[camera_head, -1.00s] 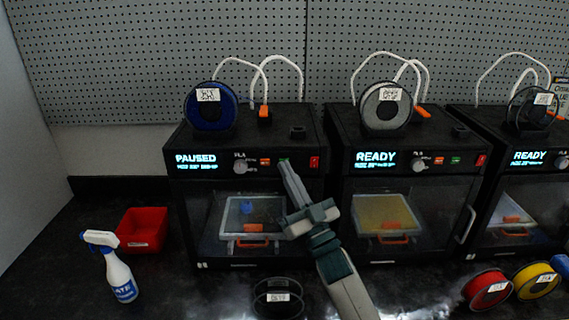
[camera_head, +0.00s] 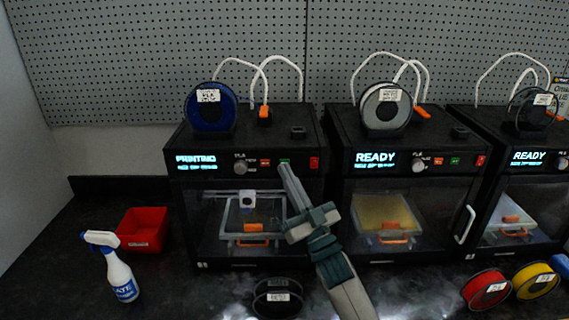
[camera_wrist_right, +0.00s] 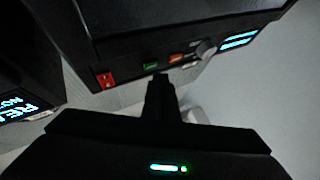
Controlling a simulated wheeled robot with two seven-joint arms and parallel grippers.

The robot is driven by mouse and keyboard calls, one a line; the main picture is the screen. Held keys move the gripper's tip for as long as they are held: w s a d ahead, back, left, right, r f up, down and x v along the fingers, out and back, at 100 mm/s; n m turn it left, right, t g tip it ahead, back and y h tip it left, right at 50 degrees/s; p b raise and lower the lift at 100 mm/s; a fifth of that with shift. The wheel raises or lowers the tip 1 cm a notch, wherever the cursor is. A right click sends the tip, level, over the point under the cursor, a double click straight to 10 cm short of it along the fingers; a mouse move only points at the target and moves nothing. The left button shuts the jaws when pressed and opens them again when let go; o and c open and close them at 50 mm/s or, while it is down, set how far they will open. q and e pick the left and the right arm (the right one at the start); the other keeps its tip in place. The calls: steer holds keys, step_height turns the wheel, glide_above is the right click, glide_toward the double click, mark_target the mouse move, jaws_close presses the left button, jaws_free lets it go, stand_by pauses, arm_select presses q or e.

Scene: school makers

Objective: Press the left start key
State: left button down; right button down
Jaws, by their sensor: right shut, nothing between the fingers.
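The left printer (camera_head: 250,150) shows "PRINTING" on its display (camera_head: 196,162). Its front panel carries a knob, an orange key, a green start key (camera_head: 285,162) and a red switch (camera_head: 314,162). My right gripper (camera_head: 284,167) is shut and empty, its tip just below and in front of the green key. In the right wrist view the fingers (camera_wrist_right: 158,80) point at the panel, and the green key (camera_wrist_right: 151,66) shows just beyond and left of the tips. I cannot tell whether they touch it. My left gripper is not in view.
The middle printer (camera_head: 400,150) and right printer (camera_head: 520,150) show "READY".

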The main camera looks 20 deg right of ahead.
steer(key=shift+s, duration=0.1)
steer(key=shift+s+a+p, duration=0.3)
steer(key=shift+s+p, duration=0.05)
steer(key=shift+s, duration=0.6)
steer(key=shift+s+a+p, duration=0.25)
steer(key=shift+s+p, duration=0.05)
steer(key=shift+s, duration=0.6)
steer(key=shift+s+a+p, duration=0.3)
steer(key=shift+s+p, duration=0.05)
steer(key=shift+s, duration=0.6)
steer(key=shift+f, duration=0.1)
